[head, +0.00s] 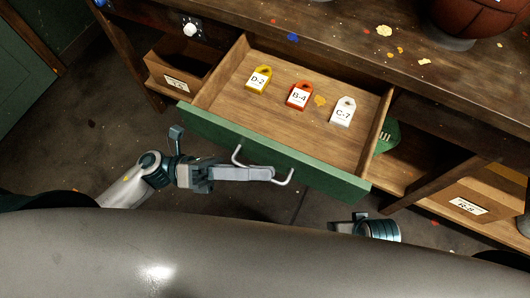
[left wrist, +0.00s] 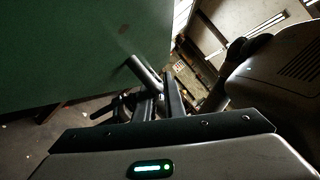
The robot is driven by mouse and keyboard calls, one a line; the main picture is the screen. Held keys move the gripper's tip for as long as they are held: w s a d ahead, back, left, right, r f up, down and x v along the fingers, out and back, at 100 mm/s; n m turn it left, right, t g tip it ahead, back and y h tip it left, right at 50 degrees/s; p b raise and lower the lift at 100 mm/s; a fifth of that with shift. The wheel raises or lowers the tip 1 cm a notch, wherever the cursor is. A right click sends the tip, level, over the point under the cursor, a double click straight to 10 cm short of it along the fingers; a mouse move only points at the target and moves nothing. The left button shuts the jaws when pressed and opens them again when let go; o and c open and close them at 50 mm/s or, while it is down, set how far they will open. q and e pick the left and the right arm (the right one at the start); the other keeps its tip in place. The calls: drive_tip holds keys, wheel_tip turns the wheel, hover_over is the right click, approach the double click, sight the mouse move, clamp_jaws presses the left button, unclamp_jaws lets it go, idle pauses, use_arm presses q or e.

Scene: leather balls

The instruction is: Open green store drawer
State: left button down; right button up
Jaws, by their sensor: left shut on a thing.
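The green store drawer (head: 310,172) is pulled well out from under the wooden workbench. Inside it lie a yellow tag marked D-2 (head: 258,79), a red tag marked B-4 (head: 299,96) and a white tag marked C-7 (head: 342,111). My left gripper (head: 268,173) is shut on the metal drawer handle (head: 284,180) at the drawer's front. In the left wrist view the handle (left wrist: 145,73) runs between the fingers beside the green front (left wrist: 80,45).
The workbench top (head: 350,43) carries a brown leather ball (head: 480,14) and scraps. A labelled box (head: 176,76) stands left of the drawer, another box (head: 470,205) lower right. The dark floor before the drawer is clear except for my arms.

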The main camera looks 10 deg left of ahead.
use_arm(q)
drive_tip(key=shift+s+a, duration=0.1)
drive_tip(key=shift+s, duration=0.05)
use_arm(e)
drive_tip(key=shift+s, duration=0.15)
use_arm(q)
drive_tip(key=c, duration=2.1)
unclamp_jaws()
drive_tip(key=b+v, duration=0.3)
drive_tip(key=v, duration=1.4)
drive_tip(key=shift+a, duration=0.25)
use_arm(e)
drive_tip(key=a+r, duration=0.1)
drive_tip(key=w+a+r+t+y, duration=0.1)
drive_tip(key=a, duration=0.1)
drive_tip(key=shift+w+r+t, duration=0.1)
drive_tip(key=shift+w+t, duration=0.1)
drive_tip(key=shift+t, duration=0.1)
drive_tip(key=shift+s+d, duration=0.1)
drive_tip(key=shift+s, duration=0.05)
